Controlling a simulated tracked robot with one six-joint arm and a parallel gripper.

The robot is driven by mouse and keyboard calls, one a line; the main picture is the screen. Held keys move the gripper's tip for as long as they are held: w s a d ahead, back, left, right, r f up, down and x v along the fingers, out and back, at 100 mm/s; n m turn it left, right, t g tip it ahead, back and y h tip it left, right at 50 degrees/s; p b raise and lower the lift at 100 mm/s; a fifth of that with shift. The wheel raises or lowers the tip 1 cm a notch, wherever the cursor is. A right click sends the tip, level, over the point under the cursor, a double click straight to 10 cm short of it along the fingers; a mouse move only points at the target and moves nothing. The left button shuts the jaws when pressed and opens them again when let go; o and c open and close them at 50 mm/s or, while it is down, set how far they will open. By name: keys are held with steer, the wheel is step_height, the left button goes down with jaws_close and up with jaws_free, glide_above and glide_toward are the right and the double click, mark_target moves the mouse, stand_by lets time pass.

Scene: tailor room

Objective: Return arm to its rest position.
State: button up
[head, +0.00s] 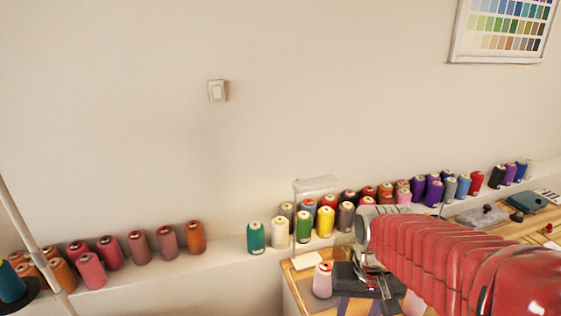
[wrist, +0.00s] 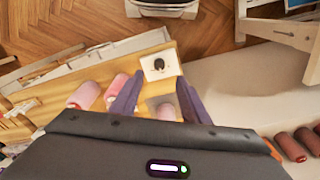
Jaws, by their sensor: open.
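My gripper (head: 360,306) is at the lower right of the head view, at the end of my red-sleeved arm, over the wooden table (head: 290,285). In the wrist view its two purple fingers (wrist: 157,96) are spread apart and hold nothing. A pale pink spool (head: 322,280) stands just left of the gripper in the head view. Another pink spool (head: 413,303) shows partly to its right, behind my arm. In the wrist view, pink spools (wrist: 86,95) lie left of the fingers, and a white square with a dark round centre (wrist: 160,65) lies beyond the fingertips.
A white ledge (head: 150,280) along the wall carries many thread spools, including a yellow one (head: 325,221) and a teal one (head: 255,238) near my arm. A dark green object (head: 527,202) lies farther right.

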steer(key=s+r+n+t, duration=0.1)
steer(key=s+r+t, duration=0.3)
steer(key=s+r, duration=0.3)
steer(key=shift+s+a+r+t, duration=0.2)
steer(key=shift+s+r+t, duration=0.1)
steer(key=shift+r, duration=0.3)
steer(key=shift+f, duration=0.1)
stand_by(3.9)
